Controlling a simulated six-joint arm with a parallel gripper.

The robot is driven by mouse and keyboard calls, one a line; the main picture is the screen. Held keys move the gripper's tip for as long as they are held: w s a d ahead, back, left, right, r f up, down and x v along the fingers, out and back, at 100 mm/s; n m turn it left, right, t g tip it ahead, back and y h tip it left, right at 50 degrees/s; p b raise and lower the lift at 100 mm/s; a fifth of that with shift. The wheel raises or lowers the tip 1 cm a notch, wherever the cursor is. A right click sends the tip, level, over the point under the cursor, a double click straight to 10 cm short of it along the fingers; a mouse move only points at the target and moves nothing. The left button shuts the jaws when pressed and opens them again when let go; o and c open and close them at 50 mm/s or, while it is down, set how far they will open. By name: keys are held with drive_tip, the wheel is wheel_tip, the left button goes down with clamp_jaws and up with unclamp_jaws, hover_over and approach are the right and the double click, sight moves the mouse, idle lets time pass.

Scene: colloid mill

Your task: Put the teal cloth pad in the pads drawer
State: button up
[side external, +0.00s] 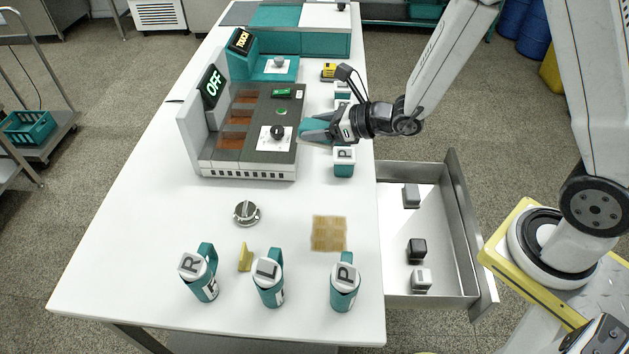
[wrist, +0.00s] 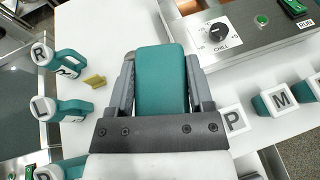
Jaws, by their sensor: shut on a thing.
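My gripper (side external: 322,129) is shut on the teal cloth pad (wrist: 161,82), a rounded teal block shape between the two grey fingers in the wrist view. In the side view the fingers partly hide the pad, and my gripper is above the table beside the grey machine's right edge. An open metal drawer (side external: 464,215) sticks out from the table's right side, below and to the right of my gripper. It holds two grey blocks (side external: 411,196) and a black block (side external: 417,249). I see no label naming the drawer.
Teal lettered jugs R (side external: 204,285), L (side external: 268,287) and P (side external: 345,293) stand at the front. The machine (side external: 248,167) shows OFF. A tan woven pad (side external: 329,233) lies on the table. The drawer's middle has free room.

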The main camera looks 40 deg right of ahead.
drive_tip(key=w+d+r+m+t+h, duration=0.1)
drive_tip(key=d+r+m+h, duration=0.1)
drive_tip(key=d+r, duration=0.6)
drive_tip(key=shift+w+d+r+h, duration=0.3)
drive_tip(key=shift+r+h, duration=0.2)
drive_tip(key=shift+r, duration=1)
drive_tip(key=shift+f, duration=0.1)
drive_tip(key=s+d+f+n+g+y, duration=0.15)
drive_tip(key=d+f, duration=0.25)
drive_tip(key=f, duration=0.4)
drive_tip(key=s+d+f+n+y, duration=0.15)
drive_tip(key=d+f, duration=0.25)
drive_tip(key=f, duration=0.4)
drive_tip(key=s+d+f+n+g+y, duration=0.1)
drive_tip(key=s+d+f, duration=0.25)
drive_tip(key=f, duration=0.55)
drive_tip(key=s+f+n+y, duration=0.1)
drive_tip(key=s+f, duration=0.5)
drive_tip(key=f, duration=0.2)
drive_tip(key=shift+s+d+g, duration=0.15)
drive_tip(key=shift+s+g, duration=0.2)
drive_tip(key=shift+s, duration=0.05)
drive_tip(key=shift+f, duration=0.2)
drive_tip(key=shift+f, duration=2.05)
